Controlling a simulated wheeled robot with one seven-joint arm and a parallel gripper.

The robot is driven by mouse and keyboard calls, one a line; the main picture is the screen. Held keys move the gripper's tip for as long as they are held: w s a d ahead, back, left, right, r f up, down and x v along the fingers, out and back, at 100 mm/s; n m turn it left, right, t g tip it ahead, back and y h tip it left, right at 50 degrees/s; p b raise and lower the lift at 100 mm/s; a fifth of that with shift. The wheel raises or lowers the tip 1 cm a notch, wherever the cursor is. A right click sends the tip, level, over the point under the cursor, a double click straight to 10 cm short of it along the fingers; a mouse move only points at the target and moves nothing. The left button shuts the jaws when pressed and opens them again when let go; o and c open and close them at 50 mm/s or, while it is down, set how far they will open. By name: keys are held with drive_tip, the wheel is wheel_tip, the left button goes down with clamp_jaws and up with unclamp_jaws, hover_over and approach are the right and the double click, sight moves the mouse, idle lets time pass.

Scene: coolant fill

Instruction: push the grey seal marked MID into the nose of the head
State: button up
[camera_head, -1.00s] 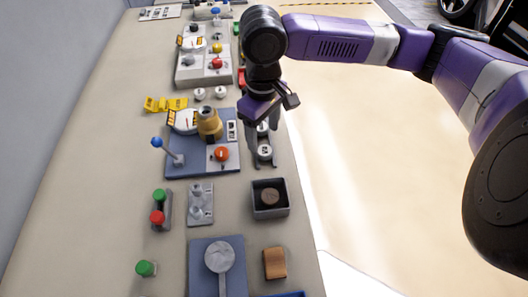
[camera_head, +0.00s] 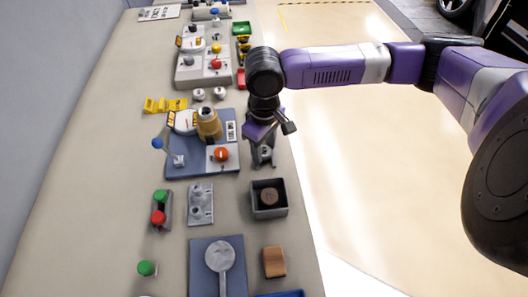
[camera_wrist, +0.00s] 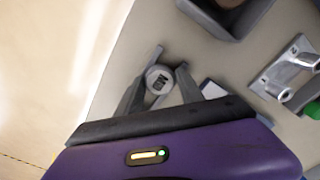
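A round grey seal (camera_wrist: 160,80) with dark lettering that looks like MID sits on a narrow grey holder. It also shows in the head view (camera_head: 265,152), close to the table's right edge. My gripper (camera_wrist: 161,76) points down over it, with one finger on each side of the seal. The fingers look spread, with slim gaps beside the seal; contact is not clear. A brass-coloured fitting (camera_head: 208,124), which may be the head, stands on a blue plate (camera_head: 186,166) left of my gripper. Its nose cannot be made out.
A dark open box (camera_head: 284,204) with a brown round piece inside stands in front of my gripper. A grey bracket (camera_head: 200,204) and a blue-knobbed lever (camera_head: 157,143) are to the left. A wooden block (camera_head: 274,262) lies nearer. The floor right of the table is clear.

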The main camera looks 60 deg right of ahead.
clamp_jaws()
drive_tip(key=shift+r, duration=0.1)
